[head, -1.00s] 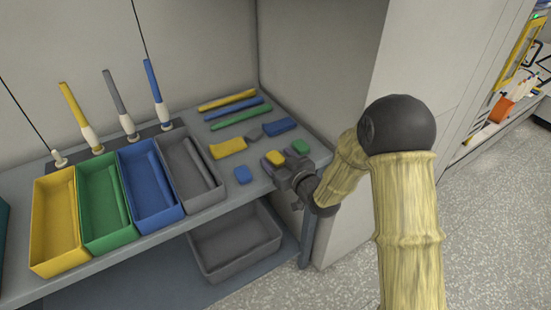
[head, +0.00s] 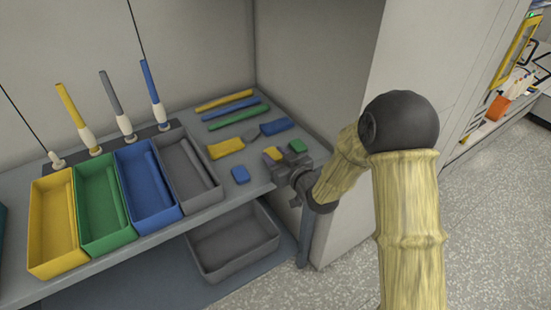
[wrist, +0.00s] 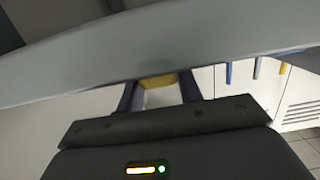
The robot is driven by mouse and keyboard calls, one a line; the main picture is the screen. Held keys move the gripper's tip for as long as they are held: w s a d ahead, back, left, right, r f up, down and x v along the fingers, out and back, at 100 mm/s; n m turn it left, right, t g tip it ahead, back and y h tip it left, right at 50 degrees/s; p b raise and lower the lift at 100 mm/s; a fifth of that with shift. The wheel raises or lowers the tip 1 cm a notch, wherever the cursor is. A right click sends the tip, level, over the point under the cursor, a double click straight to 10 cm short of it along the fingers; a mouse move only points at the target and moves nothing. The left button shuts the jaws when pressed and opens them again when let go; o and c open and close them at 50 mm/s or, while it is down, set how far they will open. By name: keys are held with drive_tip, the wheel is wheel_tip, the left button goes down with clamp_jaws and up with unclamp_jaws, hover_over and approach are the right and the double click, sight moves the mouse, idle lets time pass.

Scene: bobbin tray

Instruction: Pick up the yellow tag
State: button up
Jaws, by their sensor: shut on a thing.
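The yellow tag (head: 271,153) is a small flat block near the right end of the grey shelf in the head view. My gripper (head: 279,164) reaches it from the right and is shut on it, hiding part of it. In the wrist view, the yellow tag (wrist: 158,82) shows between the tips of my gripper (wrist: 159,88). I cannot tell whether the tag is clear of the shelf surface.
A green tag (head: 297,146) lies just behind my gripper and a blue tag (head: 240,174) to its left. A larger yellow piece (head: 227,149) lies farther left. Yellow, green, blue and grey bins line the shelf (head: 211,211). A grey bin (head: 235,246) stands below.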

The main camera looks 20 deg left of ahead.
sight(276, 156)
wheel_tip(276, 156, up, 9)
drive_tip(key=shift+f+p, duration=0.1)
drive_tip(key=shift+p, duration=0.5)
